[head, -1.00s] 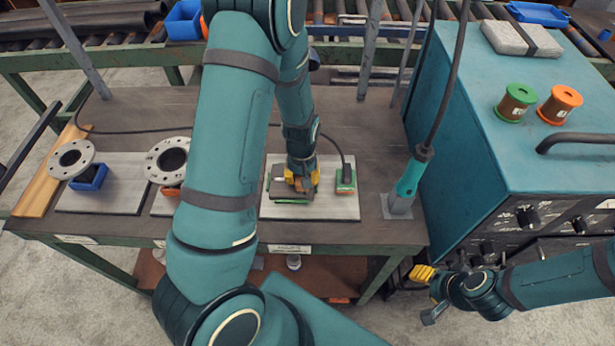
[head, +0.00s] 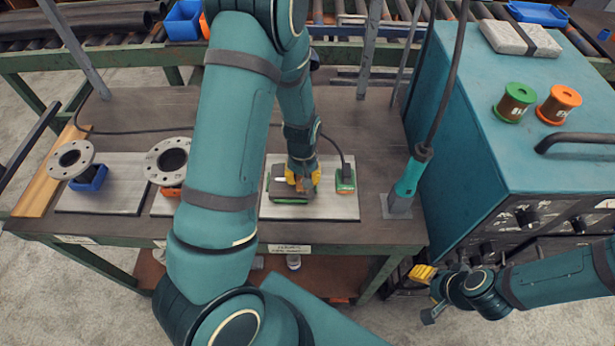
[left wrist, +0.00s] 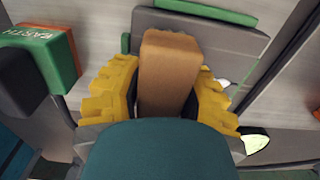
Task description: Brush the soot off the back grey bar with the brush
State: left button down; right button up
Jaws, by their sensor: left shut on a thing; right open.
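My left gripper (head: 301,183) is over the pale plate (head: 340,208) at the table's middle right, shut on the brown wooden handle of the brush (left wrist: 168,75). The brush's bristles are hidden. Flat grey bars (left wrist: 235,45) with green parts lie just beyond and under the gripper in the left wrist view. The gripper covers much of them in the head view (head: 280,196). I cannot tell the back bar from the front one or see soot clearly. My right gripper (head: 428,291) is open and empty, off the table at the lower right.
Two flanged pipes (head: 71,160) (head: 166,163) stand left. A torch holder (head: 408,180) and a teal welding machine (head: 520,120) are at right.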

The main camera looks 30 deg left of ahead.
pick_arm(q)
jog(key=shift+s+a, duration=0.2)
jog(key=shift+a, duration=0.1)
jog(key=shift+w+d, duration=0.35)
jog(key=shift+d, duration=0.2)
jog(key=shift+w+d, duration=0.3)
jog(key=shift+d, duration=0.2)
jog(key=shift+r, duration=0.1)
notch_tip(320, 180, up, 7)
jog(key=p, duration=0.6)
